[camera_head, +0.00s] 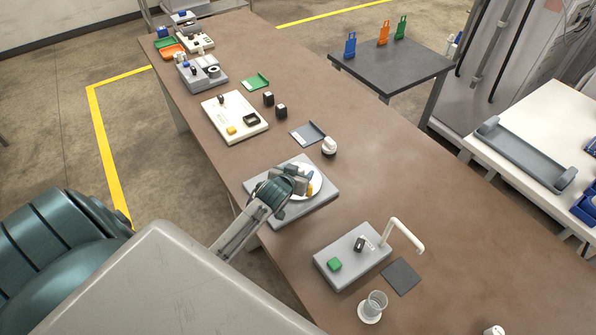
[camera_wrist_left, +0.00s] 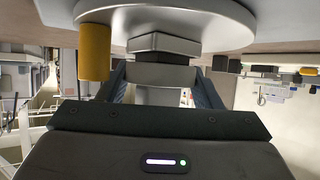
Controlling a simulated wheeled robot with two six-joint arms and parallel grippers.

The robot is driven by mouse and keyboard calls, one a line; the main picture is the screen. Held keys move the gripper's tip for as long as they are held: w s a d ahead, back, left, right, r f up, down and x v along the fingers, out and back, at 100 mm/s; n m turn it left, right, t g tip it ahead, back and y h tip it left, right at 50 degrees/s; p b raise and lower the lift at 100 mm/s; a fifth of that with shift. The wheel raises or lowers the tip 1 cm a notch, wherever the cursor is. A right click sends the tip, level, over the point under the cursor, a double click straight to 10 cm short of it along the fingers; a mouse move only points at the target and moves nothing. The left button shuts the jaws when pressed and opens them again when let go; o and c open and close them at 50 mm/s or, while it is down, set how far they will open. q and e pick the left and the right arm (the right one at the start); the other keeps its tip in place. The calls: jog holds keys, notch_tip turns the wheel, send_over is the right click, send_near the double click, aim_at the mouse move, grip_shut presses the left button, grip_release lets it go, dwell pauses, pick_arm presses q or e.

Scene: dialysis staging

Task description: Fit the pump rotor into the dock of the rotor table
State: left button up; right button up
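The rotor table is a grey base plate (camera_head: 262,186) on the brown bench, with a white round disc (camera_head: 318,180) that also fills the top of the left wrist view (camera_wrist_left: 230,22). A yellow peg (camera_wrist_left: 94,52) stands on the disc's edge. My left gripper (camera_head: 301,182) is low over the disc. Its fingers (camera_wrist_left: 162,82) flank a silver block (camera_wrist_left: 165,75), which I take to be the pump rotor, and look closed on it. A dark part (camera_wrist_left: 163,43) lies between block and disc; whether the block is fully seated, I cannot tell. My right gripper is out of view.

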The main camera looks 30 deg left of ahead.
pick_arm(q)
jog(key=o, duration=0.4)
jog(key=shift+o, duration=0.2)
jog(key=shift+r, duration=0.1)
jog(key=shift+s, duration=0.2)
jog(key=b+v, duration=0.2)
jog(key=v, duration=0.9)
jog(key=shift+s+r, duration=0.25)
